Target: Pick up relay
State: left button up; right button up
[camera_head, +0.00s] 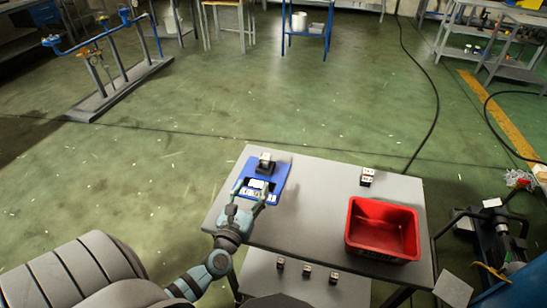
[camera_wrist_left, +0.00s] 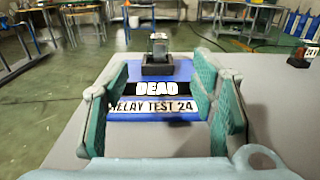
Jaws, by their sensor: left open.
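A small relay with a clear-looking body (camera_head: 265,159) stands upright in a black socket (camera_head: 265,169) on a blue test board (camera_head: 281,171) on the grey table. In the left wrist view the relay (camera_wrist_left: 159,45) stands ahead of the fingers in its socket (camera_wrist_left: 157,67). The board carries the labels "DEAD" and "RELAY TEST 24". My left gripper (camera_head: 250,190) is open and empty over the near part of the board, its fingers either side of the labels and short of the relay. My right gripper is not in view.
A red bin (camera_head: 383,229) stands at the table's right side. Several more blocks (camera_head: 307,270) stand on the lower shelf (camera_head: 262,280). The tabletop between board and bin is clear.

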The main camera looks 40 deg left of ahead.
pick_arm(q)
send_near(264, 162)
jog(key=w, duration=0.1)
jog(key=w+a+r, duration=0.1)
jog(key=w, duration=0.1)
jog(key=shift+a, duration=0.15)
jog(key=x, duration=0.2)
jog(key=b+x, duration=0.1)
jog(key=f+b+x, duration=0.1)
jog(key=x, duration=0.1)
jog(key=shift+w, duration=0.3)
jog(key=shift+w+a, duration=0.1)
jog(key=shift+w, duration=0.25)
jog(key=shift+r, duration=0.1)
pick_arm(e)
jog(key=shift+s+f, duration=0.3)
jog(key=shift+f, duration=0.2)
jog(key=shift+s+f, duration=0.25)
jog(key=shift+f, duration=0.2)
pick_arm(q)
grip_shut()
